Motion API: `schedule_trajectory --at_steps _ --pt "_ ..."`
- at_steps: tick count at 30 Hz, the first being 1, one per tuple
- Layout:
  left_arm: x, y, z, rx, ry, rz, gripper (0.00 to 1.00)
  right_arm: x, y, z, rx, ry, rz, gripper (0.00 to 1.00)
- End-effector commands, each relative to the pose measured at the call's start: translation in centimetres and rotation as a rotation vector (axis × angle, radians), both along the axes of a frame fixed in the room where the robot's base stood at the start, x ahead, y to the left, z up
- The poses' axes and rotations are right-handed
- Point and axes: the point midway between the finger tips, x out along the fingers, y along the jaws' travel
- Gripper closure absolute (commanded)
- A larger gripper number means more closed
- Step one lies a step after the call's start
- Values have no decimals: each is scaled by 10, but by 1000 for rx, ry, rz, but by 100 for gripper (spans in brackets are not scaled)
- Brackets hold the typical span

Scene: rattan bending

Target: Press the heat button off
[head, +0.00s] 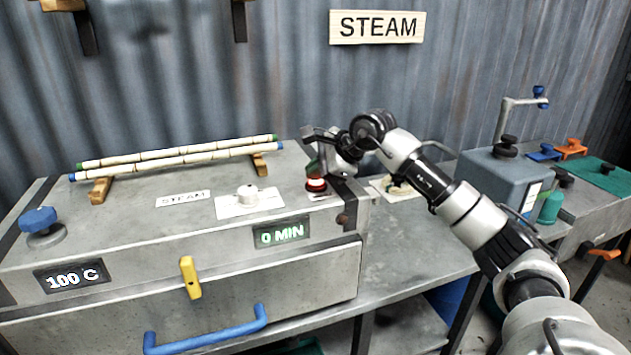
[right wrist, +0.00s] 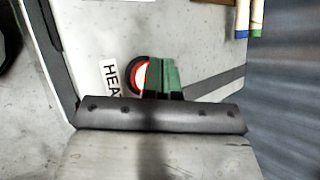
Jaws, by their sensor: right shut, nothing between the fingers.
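The heat button (head: 316,184) is a round red button with a pale ring on top of the steam box, near its right end. It also shows in the right wrist view (right wrist: 137,76), partly hidden behind my fingers, beside a white label reading "HEA" (right wrist: 110,78). My right gripper (head: 318,165) points down over the button with its green fingertips together and nothing between them. In the right wrist view the fingertips (right wrist: 162,76) overlap the button's edge; I cannot tell whether they touch it. My left gripper is not in view.
The steam box (head: 130,225) shows "100 C" (head: 72,279) and "0 MIN" (head: 282,233). Two canes (head: 180,156) rest on wooden supports at the back. A blue knob (head: 40,222) is far left; a grey tank (head: 497,182) stands right.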

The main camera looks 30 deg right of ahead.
Motion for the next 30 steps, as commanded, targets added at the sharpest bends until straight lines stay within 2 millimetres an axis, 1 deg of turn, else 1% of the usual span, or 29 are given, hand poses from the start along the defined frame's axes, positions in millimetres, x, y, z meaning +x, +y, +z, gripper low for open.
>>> schedule_trajectory --at_steps 8,17,26,30 --pt "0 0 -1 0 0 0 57 0 0 -1 0 0 0 100" --pt "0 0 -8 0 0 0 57 0 0 -10 0 0 0 100" --pt "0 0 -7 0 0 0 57 0 0 -9 -1 2 1 100" --pt "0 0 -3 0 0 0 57 0 0 -5 -1 2 0 100"
